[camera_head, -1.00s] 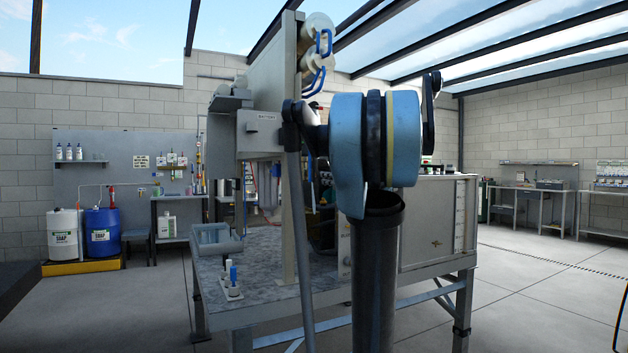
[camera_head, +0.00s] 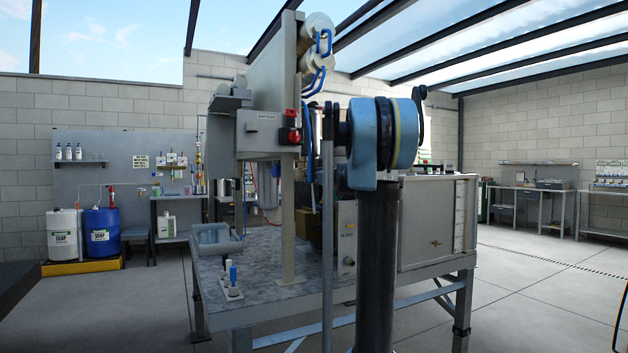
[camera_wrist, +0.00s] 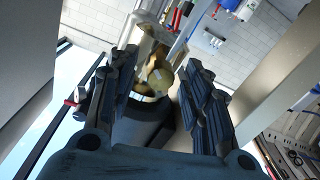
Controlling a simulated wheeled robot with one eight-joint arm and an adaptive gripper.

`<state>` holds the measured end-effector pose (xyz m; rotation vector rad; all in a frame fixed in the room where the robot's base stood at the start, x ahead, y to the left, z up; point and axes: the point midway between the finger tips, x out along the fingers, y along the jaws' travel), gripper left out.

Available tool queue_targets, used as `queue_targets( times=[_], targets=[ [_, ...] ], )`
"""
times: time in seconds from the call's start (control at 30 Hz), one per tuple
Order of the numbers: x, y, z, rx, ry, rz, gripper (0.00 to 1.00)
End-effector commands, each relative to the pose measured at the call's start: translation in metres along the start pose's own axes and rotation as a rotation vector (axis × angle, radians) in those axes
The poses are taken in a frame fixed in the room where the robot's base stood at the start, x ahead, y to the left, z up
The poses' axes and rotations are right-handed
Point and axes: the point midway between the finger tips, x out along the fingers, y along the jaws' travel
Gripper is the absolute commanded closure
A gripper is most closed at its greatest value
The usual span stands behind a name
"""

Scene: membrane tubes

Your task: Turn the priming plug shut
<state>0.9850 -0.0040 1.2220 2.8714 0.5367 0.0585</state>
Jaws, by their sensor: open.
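In the wrist view, a brass-coloured fitting (camera_wrist: 157,76), which looks like the priming plug, shows between the fingers of my gripper (camera_wrist: 165,85). The two dark ribbed fingers stand apart on either side of it, open. I cannot tell whether either finger touches it. A dark round body (camera_wrist: 145,120) lies below the fitting, and a pale metallic cylinder (camera_wrist: 145,45) is behind it. The exact turn of the plug is not clear. In the head view my gripper is not visible, and I cannot pick out the plug there.
The workbench (camera_head: 255,265) carries an upright panel (camera_head: 268,70), a box with a red switch (camera_head: 291,130) and a large grey cabinet (camera_head: 430,225). A grey tray (camera_head: 215,240) and small blue-and-white bottles (camera_head: 233,280) sit at its left. Floor on the right is clear.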

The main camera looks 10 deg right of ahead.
Motion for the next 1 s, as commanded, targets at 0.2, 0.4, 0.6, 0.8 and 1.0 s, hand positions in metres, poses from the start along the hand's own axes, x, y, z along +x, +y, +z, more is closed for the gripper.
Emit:
queue_targets(
  times=[0.2,0.4,0.6,0.8,1.0],
  targets=[
    [0.0031,-0.0004,0.0000,0.000,0.000,0.000,0.56],
    [0.0029,-0.0003,0.0001,0.000,0.000,0.000,0.72],
    [0.0029,-0.0002,0.0001,0.000,0.000,0.000,1.00],
    [0.0028,-0.0001,0.0001,0.009,0.000,0.000,1.00],
    [0.0028,0.0000,0.0004,0.072,0.004,0.001,1.00]
  ],
)
